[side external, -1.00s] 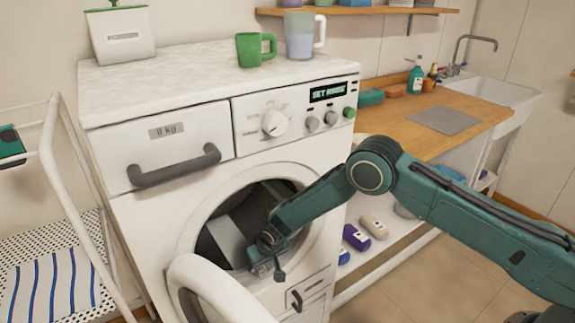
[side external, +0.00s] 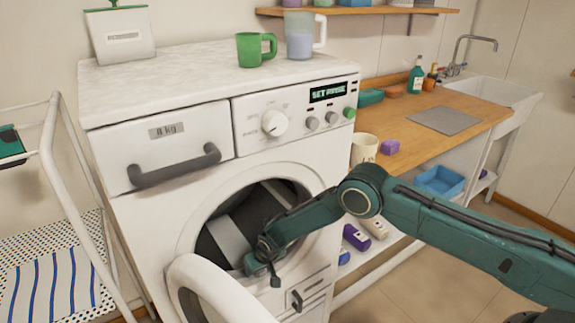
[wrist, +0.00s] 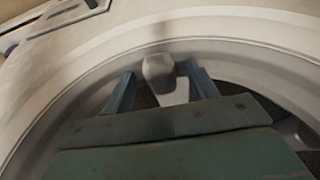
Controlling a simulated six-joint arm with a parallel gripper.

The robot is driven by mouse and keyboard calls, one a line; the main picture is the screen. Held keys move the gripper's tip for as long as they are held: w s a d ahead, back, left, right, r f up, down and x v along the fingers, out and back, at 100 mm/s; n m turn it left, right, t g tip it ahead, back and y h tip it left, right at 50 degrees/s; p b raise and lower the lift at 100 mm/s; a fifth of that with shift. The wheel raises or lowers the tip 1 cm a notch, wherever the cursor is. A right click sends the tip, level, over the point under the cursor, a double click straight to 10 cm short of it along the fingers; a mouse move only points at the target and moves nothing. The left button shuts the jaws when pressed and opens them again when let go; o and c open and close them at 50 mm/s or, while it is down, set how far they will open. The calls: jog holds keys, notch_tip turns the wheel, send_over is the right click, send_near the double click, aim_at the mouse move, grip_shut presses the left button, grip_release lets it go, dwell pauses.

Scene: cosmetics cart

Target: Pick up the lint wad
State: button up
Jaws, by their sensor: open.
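A small pale grey lump, which looks like the lint wad (wrist: 158,69), lies by the inner rim of the washer's door opening in the wrist view. My gripper (wrist: 160,84) is open, with one blue finger on each side of the lump's line. I cannot tell whether either finger touches it. In the side view my gripper (side external: 262,270) is at the lower part of the round opening of the white washing machine (side external: 180,215). The lump cannot be made out there.
The open round door (side external: 215,292) hangs just in front of and below my gripper. A grey-white piece (side external: 228,240) lies inside the dark drum (side external: 265,212).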

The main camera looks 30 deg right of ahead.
jog(key=shift+f, duration=0.25)
dwell(0.3)
jog(key=c, duration=1)
jog(key=shift+r, duration=0.2)
jog(key=shift+c, duration=0.2)
notch_tip(320, 180, up, 10)
jog(key=shift+f, duration=0.15)
